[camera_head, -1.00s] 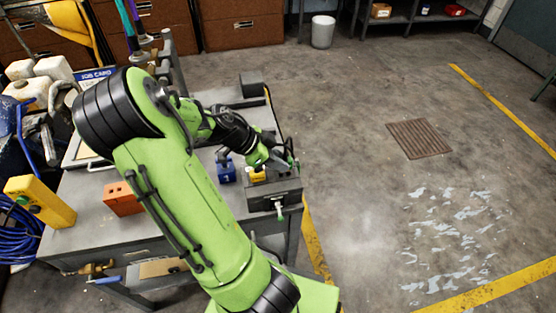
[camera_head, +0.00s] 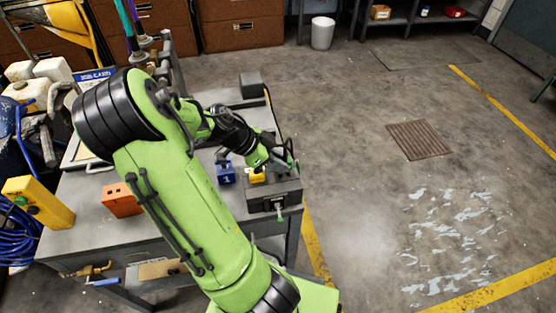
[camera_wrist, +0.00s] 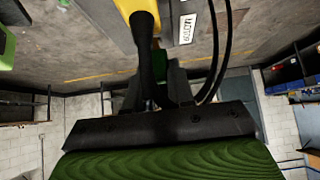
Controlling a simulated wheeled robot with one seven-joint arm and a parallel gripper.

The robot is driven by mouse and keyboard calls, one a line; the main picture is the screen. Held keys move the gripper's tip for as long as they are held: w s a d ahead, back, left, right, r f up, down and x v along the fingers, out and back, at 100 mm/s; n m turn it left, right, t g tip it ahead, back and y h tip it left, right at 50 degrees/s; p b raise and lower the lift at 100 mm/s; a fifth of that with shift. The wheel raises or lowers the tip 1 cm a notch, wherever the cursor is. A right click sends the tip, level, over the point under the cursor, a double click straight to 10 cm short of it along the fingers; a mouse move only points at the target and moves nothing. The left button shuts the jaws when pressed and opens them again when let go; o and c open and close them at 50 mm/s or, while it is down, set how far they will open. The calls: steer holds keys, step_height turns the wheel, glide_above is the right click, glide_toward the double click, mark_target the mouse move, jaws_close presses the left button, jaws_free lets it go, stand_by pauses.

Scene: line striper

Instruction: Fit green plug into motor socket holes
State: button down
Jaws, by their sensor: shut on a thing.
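My gripper (camera_head: 288,166) is at the top of the dark grey motor box (camera_head: 277,201), near its right rear part. It is shut on the green plug, which shows only as a dark green patch (camera_wrist: 188,73) between the fingers in the wrist view. The plug's lower end and the socket holes are hidden, so I cannot tell whether it is in them. In the wrist view a white label reading MOTOR (camera_wrist: 187,28) lies just beyond the fingers.
A yellow plug (camera_head: 257,177) stands on the box left of my gripper; its dark cable shows close to my fingers in the wrist view. A blue block marked 1 (camera_head: 226,174) and an orange block (camera_head: 121,199) are on the grey bench (camera_head: 165,215). Open floor lies to the right.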

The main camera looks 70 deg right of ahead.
steer(key=shift+f+b, duration=0.4)
steer(key=shift+b, duration=0.2)
stand_by(0.5)
steer(key=shift+a, duration=0.1)
steer(key=shift+r, duration=0.4)
stand_by(0.4)
steer(key=shift+f+b, duration=0.4)
steer(key=shift+b, duration=0.15)
stand_by(1.2)
steer(key=shift+r, duration=0.1)
stand_by(0.3)
steer(key=shift+r, duration=0.3)
stand_by(1.3)
steer(key=shift+f+b, duration=0.4)
steer(key=shift+b, duration=0.35)
stand_by(0.4)
